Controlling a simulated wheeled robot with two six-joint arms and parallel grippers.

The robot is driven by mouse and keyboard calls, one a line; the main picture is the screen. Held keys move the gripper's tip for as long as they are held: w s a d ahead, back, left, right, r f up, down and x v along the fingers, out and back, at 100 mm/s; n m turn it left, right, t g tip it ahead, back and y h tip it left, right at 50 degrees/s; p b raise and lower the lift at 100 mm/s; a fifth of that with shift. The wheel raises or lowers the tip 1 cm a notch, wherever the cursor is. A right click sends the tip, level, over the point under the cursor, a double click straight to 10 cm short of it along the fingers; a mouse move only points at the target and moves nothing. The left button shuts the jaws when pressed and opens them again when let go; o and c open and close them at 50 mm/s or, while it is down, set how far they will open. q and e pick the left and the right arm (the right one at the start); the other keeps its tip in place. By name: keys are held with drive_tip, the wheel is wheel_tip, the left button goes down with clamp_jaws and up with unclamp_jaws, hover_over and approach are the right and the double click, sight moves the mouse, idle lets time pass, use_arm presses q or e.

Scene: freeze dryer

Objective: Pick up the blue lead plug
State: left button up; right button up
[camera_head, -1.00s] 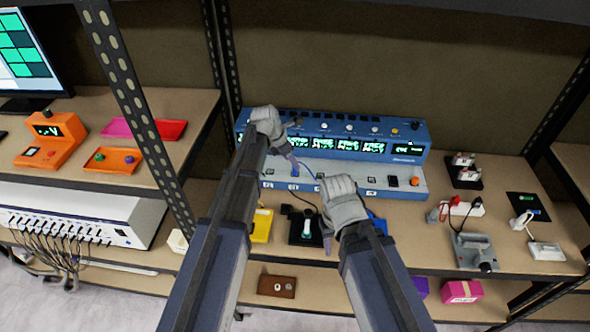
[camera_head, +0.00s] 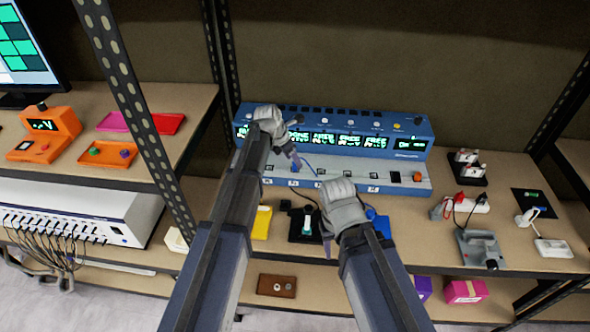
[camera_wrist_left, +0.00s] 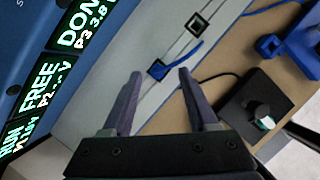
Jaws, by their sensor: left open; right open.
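The blue lead plug (camera_wrist_left: 157,69) sits in the pale front ledge of the blue bench unit, with its blue lead curving away to the upper right in the left wrist view. My left gripper (camera_wrist_left: 160,76) is open, with its fingertips on either side of the plug in that view. Whether they touch it or are still above it, I cannot tell. In the head view my left gripper (camera_head: 294,161) is over the ledge and largely covers the plug. My right gripper (camera_head: 327,248) is in front of the ledge, pointing down, its fingers partly hidden by the hand.
The blue unit (camera_head: 410,130) with lit displays stands behind the ledge. A black holder with a pale vial (camera_wrist_left: 262,112) and a blue object (camera_wrist_left: 300,45) are close by. A yellow item (camera_head: 262,222) is at the front. A grey device (camera_head: 480,247) stands right.

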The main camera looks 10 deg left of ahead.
sight(295, 167)
use_arm(q)
drive_tip(key=b+x, duration=0.3)
drive_tip(key=x, duration=0.1)
drive_tip(key=shift+w+a, duration=0.1)
drive_tip(key=shift+a, duration=0.05)
drive_tip(key=shift+r, duration=0.1)
drive_tip(key=shift+c, duration=0.3)
clamp_jaws()
